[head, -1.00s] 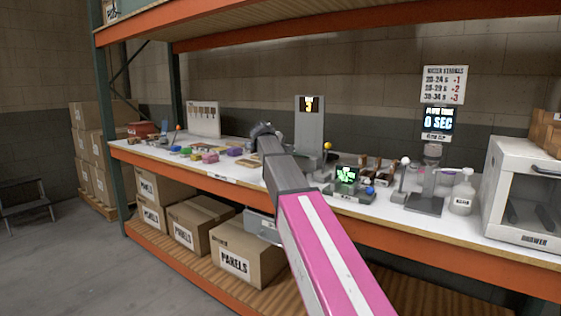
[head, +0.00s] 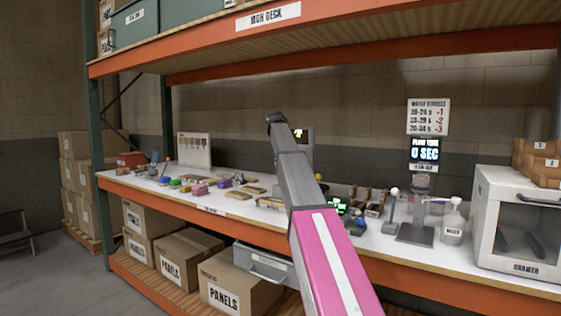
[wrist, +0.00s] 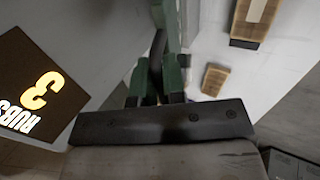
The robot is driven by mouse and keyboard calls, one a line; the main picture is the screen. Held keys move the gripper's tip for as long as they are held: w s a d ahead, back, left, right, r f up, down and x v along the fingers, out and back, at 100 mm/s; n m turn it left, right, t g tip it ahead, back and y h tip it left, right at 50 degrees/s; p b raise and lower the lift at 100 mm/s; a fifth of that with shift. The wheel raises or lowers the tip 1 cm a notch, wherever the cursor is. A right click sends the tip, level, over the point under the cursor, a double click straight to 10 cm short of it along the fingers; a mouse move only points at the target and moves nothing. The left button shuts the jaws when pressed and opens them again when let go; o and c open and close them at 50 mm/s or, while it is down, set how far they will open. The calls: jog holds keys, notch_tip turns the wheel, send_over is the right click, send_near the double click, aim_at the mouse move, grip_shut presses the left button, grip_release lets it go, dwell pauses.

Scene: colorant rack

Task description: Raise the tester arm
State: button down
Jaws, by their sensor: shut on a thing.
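My gripper (head: 274,118) is in front of the panel's upper left, well above the bench top. In the wrist view my gripper (wrist: 157,84) has its green fingers close around a dark bar, which looks to be the tester arm (wrist: 157,50). It is shut on this bar. Most of the tester arm and the tester's base are hidden behind my arm in the head view.
Small coloured blocks (head: 200,190) and wooden pieces lie on the white bench (head: 125,181) at left. A white-knobbed lever (head: 391,205), flow cup stand (head: 417,232), bottle (head: 453,222) and drawer cabinet (head: 520,215) stand at right. The orange upper shelf beam (head: 200,45) runs above.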

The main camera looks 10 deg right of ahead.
jog(key=shift+w+d+r, duration=0.2)
jog(key=shift+w+d, duration=0.4)
jog(key=shift+d, duration=0.1)
jog(key=shift+w+d+r, duration=0.2)
jog(key=shift+w+d, duration=0.35)
jog(key=shift+d, duration=0.2)
jog(key=shift+w+d+r, duration=0.2)
jog(key=shift+w+d, duration=0.4)
jog(key=shift+d, duration=0.1)
jog(key=c, duration=1.2)
grip_release()
jog(key=shift+s, duration=0.1)
jog(key=v, duration=1)
jog(key=shift+a+r, duration=0.2)
jog(key=shift+r, duration=0.05)
jog(key=shift+a+r, duration=0.1)
jog(key=shift+r, duration=0.1)
